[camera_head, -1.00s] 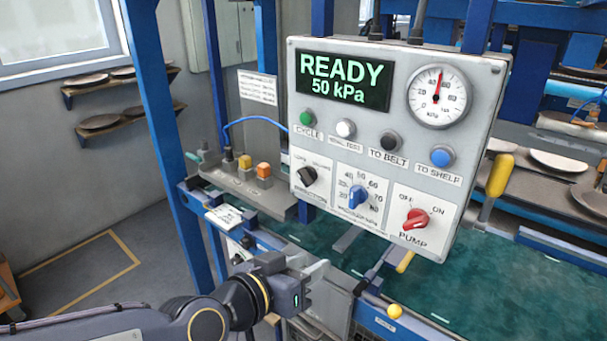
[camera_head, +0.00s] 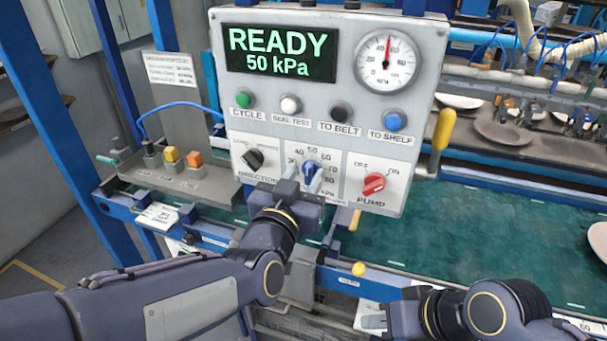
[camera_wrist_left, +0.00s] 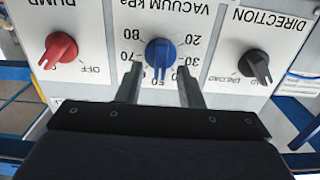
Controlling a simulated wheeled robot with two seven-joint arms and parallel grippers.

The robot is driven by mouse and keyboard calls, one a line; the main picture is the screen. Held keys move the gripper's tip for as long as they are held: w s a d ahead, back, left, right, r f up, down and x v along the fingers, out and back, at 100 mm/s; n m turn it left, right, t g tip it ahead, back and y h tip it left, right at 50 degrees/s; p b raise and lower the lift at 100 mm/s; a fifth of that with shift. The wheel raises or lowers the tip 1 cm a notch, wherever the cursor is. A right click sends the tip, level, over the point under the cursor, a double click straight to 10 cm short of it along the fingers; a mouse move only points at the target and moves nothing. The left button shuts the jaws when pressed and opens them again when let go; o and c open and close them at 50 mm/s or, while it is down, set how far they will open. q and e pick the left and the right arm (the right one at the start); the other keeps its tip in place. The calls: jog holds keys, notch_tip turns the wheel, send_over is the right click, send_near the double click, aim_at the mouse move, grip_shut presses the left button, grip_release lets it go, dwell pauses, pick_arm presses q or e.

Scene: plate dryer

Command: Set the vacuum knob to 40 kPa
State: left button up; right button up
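The blue vacuum knob (camera_head: 309,168) sits at the bottom middle of the grey control panel (camera_head: 215,60), partly hidden by my left gripper in the head view. In the left wrist view the knob (camera_wrist_left: 160,52) appears upside down, its pointer toward the 50 mark. The display (camera_head: 278,53) reads READY, 50 kPa. My left gripper (camera_head: 302,182) is open in front of the knob. In the left wrist view its fingers (camera_wrist_left: 159,82) are spread wider than the knob, their tips just short of it. My right gripper (camera_head: 374,322) is low at the right; its opening is unclear.
The red pump knob (camera_head: 373,184) and black direction knob (camera_head: 253,158) flank the vacuum knob. Buttons, including a green one (camera_head: 245,98), and a round gauge (camera_head: 387,63) are above. A yellow handle (camera_head: 443,130) stands at the panel's right. A green belt (camera_head: 480,225) runs behind.

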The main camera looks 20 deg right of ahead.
pick_arm(q)
jog(key=shift+w+d, duration=0.15)
jog(key=shift+w, duration=0.1)
jog(key=shift+c, duration=0.2)
grip_shut()
